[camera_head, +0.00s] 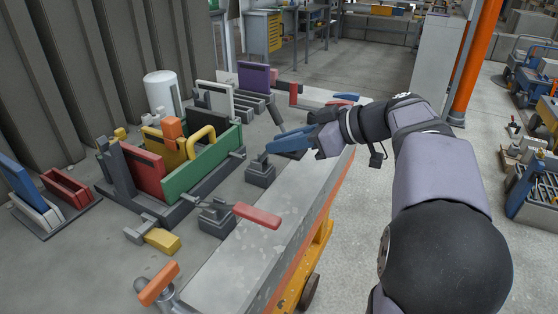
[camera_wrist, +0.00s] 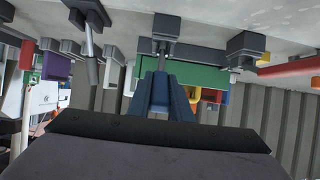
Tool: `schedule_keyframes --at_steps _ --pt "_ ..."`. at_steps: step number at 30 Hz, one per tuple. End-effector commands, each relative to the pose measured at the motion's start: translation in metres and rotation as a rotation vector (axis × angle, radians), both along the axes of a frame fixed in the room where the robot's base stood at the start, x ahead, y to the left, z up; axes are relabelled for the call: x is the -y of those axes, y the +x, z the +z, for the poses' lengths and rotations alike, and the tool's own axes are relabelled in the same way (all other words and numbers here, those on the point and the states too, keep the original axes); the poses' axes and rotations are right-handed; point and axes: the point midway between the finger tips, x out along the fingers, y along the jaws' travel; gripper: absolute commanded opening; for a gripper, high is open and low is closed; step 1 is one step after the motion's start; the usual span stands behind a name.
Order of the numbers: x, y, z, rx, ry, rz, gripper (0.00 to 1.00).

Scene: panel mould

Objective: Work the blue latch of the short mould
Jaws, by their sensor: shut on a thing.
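The blue latch has a dark base block (camera_head: 260,173) on the near side of the mould with the green panel (camera_head: 203,165). Its base also shows in the wrist view (camera_wrist: 166,27), upside down, in front of the green panel (camera_wrist: 195,77). My gripper (camera_head: 292,141) reaches in from the right and is shut on the blue latch handle (camera_wrist: 160,92). The handle is mostly covered by the fingers, and its exact angle is hard to read. I cannot tell from the frames whether this mould is the short one.
A latch with a red handle (camera_head: 257,215) stands nearer on the bench. Yellow (camera_head: 162,241) and orange (camera_head: 158,284) handles lie further left. Another blue handle (camera_head: 346,97) is beyond my gripper. The pale bench strip (camera_head: 240,265) along the near edge is mostly clear.

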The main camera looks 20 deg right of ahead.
Motion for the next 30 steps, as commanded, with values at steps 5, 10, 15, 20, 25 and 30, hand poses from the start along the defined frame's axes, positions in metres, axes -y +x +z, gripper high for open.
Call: schedule_keyframes --at_steps 5,10,15,20,25,30 --pt "0.006 -0.004 -0.016 0.070 0.063 -0.004 0.00" --pt "0.009 -0.008 -0.022 0.132 0.127 -0.002 0.00" --pt "0.013 -0.012 -0.030 0.193 0.190 -0.003 0.00" --pt "0.016 -0.015 -0.036 0.253 0.249 -0.002 0.00" --pt "0.018 -0.017 -0.042 0.312 0.308 -0.001 0.00" --pt "0.019 -0.019 -0.046 0.359 0.357 -0.001 0.00"
